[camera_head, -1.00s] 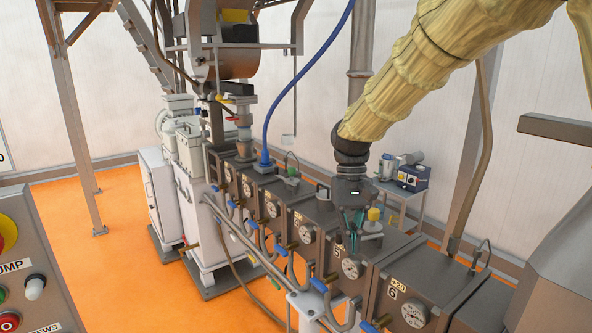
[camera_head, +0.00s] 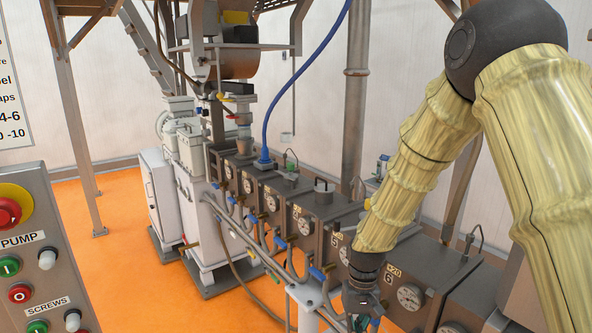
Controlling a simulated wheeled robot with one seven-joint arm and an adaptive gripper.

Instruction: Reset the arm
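My gripper (camera_head: 362,318) is at the bottom of the picture, right of centre, at the end of my yellow-sleeved arm. It points down in front of the row of dark barrel blocks of the twin screw machine (camera_head: 322,205). Its fingertips are small, dark and close to the lower edge, so I cannot tell whether they are open or shut. I see no object clearly held. My arm bends at a dark elbow joint at the upper right and hides part of the barrel row and the bench behind.
A control panel (camera_head: 40,260) with pump and screws buttons stands at the left. Blue-handled valves and hoses (camera_head: 280,243) run along the machine's front. A blue hose (camera_head: 298,75) rises from the barrel. The orange floor (camera_head: 120,260) is open between panel and machine.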

